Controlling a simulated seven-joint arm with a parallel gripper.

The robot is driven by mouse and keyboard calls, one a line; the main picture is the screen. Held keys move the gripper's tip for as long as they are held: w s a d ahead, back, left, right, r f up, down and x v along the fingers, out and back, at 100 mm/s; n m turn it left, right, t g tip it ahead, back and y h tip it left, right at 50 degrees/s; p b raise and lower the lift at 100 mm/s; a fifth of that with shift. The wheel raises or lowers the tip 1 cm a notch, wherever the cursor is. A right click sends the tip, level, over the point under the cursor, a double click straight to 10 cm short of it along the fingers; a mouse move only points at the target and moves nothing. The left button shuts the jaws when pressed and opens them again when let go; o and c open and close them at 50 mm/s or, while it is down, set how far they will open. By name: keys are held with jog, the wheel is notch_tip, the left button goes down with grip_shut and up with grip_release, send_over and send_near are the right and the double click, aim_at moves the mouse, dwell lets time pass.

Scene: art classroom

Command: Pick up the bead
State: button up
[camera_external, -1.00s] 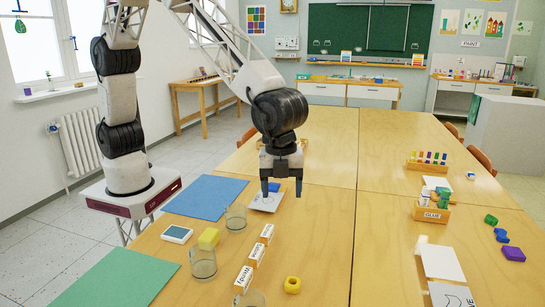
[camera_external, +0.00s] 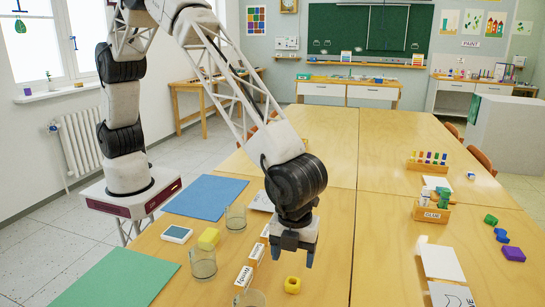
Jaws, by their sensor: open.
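A yellow ring-shaped bead (camera_external: 292,285) lies on the wooden table near the front middle, its hole facing up. My gripper (camera_external: 292,258) points down just behind and above the bead. Its two blue fingertips are spread apart with nothing between them. The bead is in full view and apart from the fingers.
Green and purple blocks (camera_external: 513,254) lie far right. The table right of the bead is clear.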

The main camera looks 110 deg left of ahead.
aim_at(293, 278)
jog(key=shift+f, duration=1.3)
jog(key=shift+f, duration=2.6)
jog(key=c, duration=1)
